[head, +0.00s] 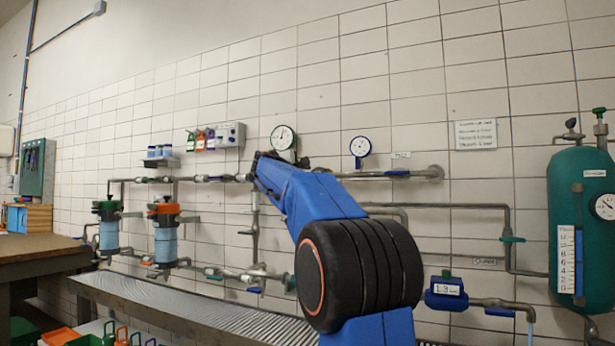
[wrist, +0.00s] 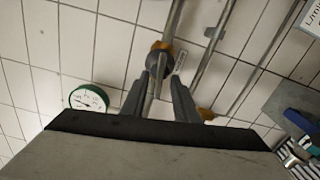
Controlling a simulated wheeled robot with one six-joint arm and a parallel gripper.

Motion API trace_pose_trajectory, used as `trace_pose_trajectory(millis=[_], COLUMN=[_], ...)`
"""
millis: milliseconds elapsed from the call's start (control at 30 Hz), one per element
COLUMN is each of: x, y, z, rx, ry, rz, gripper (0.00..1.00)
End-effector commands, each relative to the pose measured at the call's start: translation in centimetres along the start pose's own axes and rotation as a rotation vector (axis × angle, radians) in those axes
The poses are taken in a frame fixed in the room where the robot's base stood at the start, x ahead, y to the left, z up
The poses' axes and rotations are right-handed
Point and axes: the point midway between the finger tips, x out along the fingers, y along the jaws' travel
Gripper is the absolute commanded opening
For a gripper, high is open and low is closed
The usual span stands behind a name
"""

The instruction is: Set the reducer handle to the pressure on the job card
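In the wrist view, the two dark fingers of my gripper (wrist: 162,82) stand apart, pointing at a pipe fitting with a brass-coloured body (wrist: 161,48). A thin grey bar (wrist: 159,76), perhaps the reducer handle, shows in the gap between the fingers; I cannot tell if they touch it. A small pale tag (wrist: 180,62) is beside the right fingertip. A green-rimmed gauge (wrist: 90,98) is to the left; it also shows in the head view (head: 283,137). In the head view my arm hides the gripper and fitting. A white card (head: 475,134) hangs on the wall, its writing unreadable.
A blue-rimmed gauge (head: 360,146) sits on the pipe right of my arm. A green tank (head: 580,225) stands far right. Two filter housings, one with an orange top (head: 164,210), are left. A metal grating bench (head: 180,300) runs below; a wooden table (head: 40,248) stands left.

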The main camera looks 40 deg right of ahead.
Motion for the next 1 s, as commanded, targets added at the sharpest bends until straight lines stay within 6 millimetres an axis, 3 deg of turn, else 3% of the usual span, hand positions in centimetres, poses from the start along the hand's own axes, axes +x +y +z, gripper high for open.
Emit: trace_pose_trajectory(millis=[600,800,1000], x=[-12.1,-14.7,-15.8], y=[0.0,0.0,-0.1], z=[-0.1,-0.1,-0.1], rx=[0.001,0.000,0.000], ry=[0.005,0.003,0.002], rz=[0.000,0.000,0.000], gripper=[0.27,0.27,0.27])
